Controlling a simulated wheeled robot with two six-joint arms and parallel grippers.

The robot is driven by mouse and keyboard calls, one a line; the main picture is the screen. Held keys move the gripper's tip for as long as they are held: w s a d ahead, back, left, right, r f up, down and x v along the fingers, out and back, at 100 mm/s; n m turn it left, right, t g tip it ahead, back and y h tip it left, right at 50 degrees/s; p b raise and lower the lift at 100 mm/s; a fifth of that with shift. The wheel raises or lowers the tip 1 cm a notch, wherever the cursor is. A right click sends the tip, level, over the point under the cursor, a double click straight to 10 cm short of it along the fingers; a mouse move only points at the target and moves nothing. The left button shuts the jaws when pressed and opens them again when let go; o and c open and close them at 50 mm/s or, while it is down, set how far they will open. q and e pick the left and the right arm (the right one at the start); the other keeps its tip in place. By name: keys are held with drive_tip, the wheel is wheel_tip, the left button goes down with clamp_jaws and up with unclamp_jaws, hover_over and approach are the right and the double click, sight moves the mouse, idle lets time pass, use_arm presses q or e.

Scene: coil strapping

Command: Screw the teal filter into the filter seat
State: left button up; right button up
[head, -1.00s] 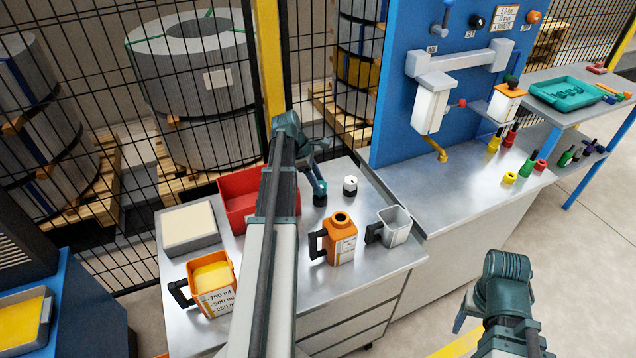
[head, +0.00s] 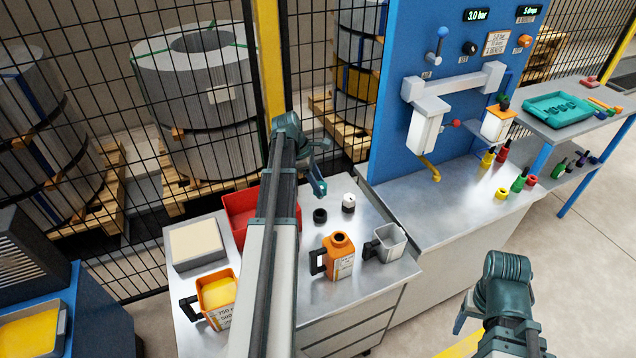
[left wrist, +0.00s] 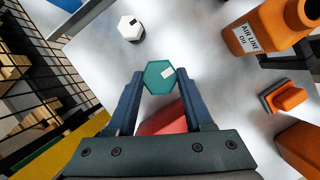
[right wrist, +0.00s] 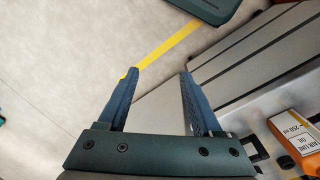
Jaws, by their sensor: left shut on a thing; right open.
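The teal filter (left wrist: 158,73) is a six-sided piece with a pale mark, gripped between both fingertips of my left gripper (left wrist: 160,84) in the left wrist view. In the head view my left gripper (head: 318,184) is above the steel bench; the filter is not clearly distinct from the fingers there. A pipe assembly with a pale bowl (head: 425,130) hangs on the blue panel. I cannot tell which part is the filter seat. My right gripper (right wrist: 159,74) is open and empty.
An orange oil bottle (head: 339,262), a grey jug (head: 390,243), an orange container (head: 215,292) and a red bin (head: 238,208) crowd the bench (head: 365,285). Small coloured fittings stand on the right-hand counter (head: 455,200). Floor lies below my right gripper.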

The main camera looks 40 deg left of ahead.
use_arm(q)
clamp_jaws()
